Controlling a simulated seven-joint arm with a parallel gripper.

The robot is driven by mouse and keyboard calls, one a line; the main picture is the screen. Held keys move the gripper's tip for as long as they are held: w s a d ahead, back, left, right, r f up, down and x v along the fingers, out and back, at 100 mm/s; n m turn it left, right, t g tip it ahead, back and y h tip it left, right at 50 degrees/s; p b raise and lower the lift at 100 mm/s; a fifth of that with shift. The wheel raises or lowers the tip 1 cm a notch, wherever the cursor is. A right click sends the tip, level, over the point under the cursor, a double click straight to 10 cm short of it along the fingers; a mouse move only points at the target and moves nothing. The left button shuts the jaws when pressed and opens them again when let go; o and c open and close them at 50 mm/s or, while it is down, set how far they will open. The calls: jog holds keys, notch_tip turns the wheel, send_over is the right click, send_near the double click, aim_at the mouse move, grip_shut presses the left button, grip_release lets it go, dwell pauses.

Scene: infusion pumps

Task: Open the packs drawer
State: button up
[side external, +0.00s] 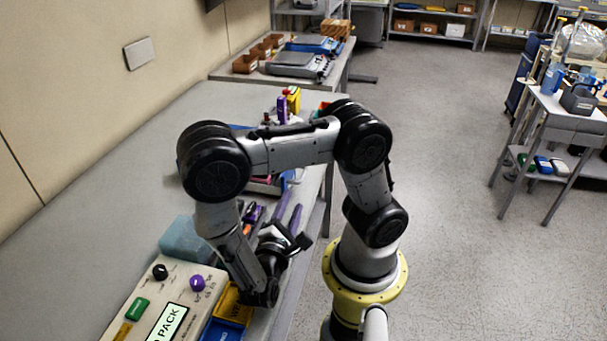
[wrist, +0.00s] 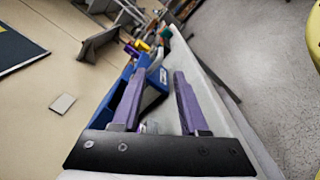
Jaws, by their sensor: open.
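My gripper (side external: 289,200) is low over the front edge of the bench. Its two purple fingers point away along the bench, and it is open. In the wrist view the open fingers (wrist: 158,74) stand apart with no object clearly held between them. A beige console (side external: 143,297) at the lower left has a lit display ending in "PACK" (side external: 172,322). A yellow lettered part (side external: 233,303) and a blue lettered part (side external: 222,331) sit at its right side, partly behind my wrist. I cannot tell which part is the packs drawer.
The grey bench (side external: 110,200) is clear along the wall. A translucent blue block (side external: 183,238) stands behind the console. Small coloured items, including a purple bottle (side external: 282,109), stand farther along the bench. Open floor (side external: 440,180) lies to the right.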

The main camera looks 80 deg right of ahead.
aim_at(302, 180)
jog(key=d, duration=1.2)
jog(key=shift+w+d, duration=0.1)
jog(key=shift+d, duration=0.05)
jog(key=c, duration=0.6)
jog(key=shift+f, duration=0.1)
grip_shut()
dwell(0.6)
